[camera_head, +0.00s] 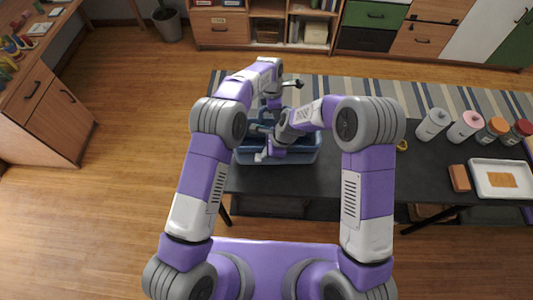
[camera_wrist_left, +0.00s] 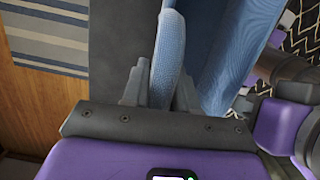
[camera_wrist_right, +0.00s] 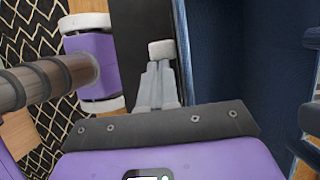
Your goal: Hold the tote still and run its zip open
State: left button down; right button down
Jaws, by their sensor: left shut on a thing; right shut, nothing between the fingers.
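The blue tote (camera_head: 302,154) stands on the dark table, its middle partly hidden by my arms. In the left wrist view my left gripper (camera_wrist_left: 160,85) is shut on the tote's light blue strap-like handle (camera_wrist_left: 169,45), with the tote's blue side (camera_wrist_left: 232,50) to the right. In the right wrist view my right gripper (camera_wrist_right: 160,78) is shut and empty beside the tote's dark blue wall (camera_wrist_right: 228,60). A small pale block (camera_wrist_right: 161,49) shows at its fingertips; I cannot tell whether this is the zip pull. The zip line is not clear.
The dark table (camera_head: 340,180) has free room right of the tote. Farther right are several bottles (camera_head: 434,123), a brown block (camera_head: 459,178) and a white tray (camera_head: 503,165). A small yellow ring (camera_head: 402,146) lies nearer. My forearms are close together over the tote.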

jog(key=d+r, duration=0.7)
jog(key=r, duration=0.2)
jog(key=shift+w+d+r, duration=0.15)
jog(key=shift+w+d, duration=0.1)
jog(key=shift+w, duration=0.1)
pick_arm(q)
jog(key=c, duration=0.8)
grip_release()
